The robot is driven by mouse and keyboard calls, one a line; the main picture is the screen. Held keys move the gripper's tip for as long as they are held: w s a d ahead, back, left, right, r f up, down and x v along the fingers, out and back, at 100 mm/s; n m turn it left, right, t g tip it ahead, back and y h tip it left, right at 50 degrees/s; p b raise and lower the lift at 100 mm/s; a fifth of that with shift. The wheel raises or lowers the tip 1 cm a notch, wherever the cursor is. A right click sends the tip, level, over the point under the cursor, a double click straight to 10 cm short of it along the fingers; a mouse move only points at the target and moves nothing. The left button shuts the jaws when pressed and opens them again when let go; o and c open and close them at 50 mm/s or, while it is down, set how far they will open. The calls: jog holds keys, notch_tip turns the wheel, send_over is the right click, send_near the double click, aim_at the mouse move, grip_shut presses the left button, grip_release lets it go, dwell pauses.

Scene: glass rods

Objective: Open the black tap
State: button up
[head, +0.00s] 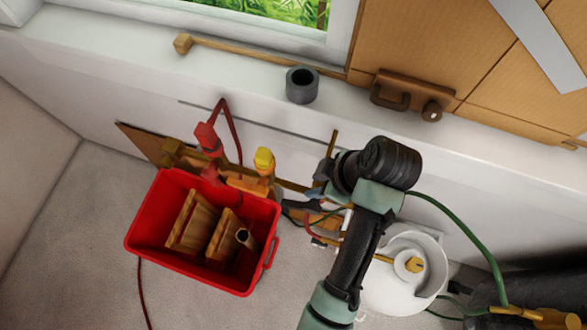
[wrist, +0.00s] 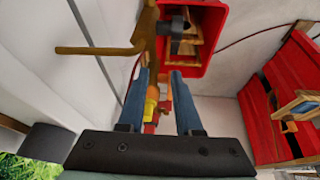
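My gripper (wrist: 160,73) is open in the wrist view, with its two blue fingers apart. Between and beyond the fingers is orange and red pipework with a yellow knob (wrist: 151,104); I see nothing clamped. In the head view my gripper (head: 316,193) is at the pipework, right of the yellow knob (head: 264,160), partly hidden by my wrist. A small dark handle (head: 299,205), possibly the black tap, lies just left of and below the fingers. I cannot tell whether they touch it. I cannot clearly pick out the black tap in the wrist view.
A red bin (head: 190,275) with wooden pieces stands left of the gripper. Red fittings (head: 207,137) with a red hose rise behind it. A white round vessel (head: 433,272) stands right of my arm. A grey cup (head: 302,85) sits on the ledge.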

aim_at(294, 203)
jog(key=shift+n+g, duration=0.4)
jog(key=shift+n, duration=0.1)
jog(key=x, duration=0.4)
jog(key=s+p+x, duration=0.1)
jog(key=x, duration=0.4)
jog(key=s+x, duration=0.1)
jog(key=x, duration=0.3)
jog(key=shift+a+f+p, duration=0.25)
jog(key=shift+f+p, duration=0.1)
jog(key=shift+f, duration=0.1)
jog(key=shift+y, duration=0.3)
grip_shut()
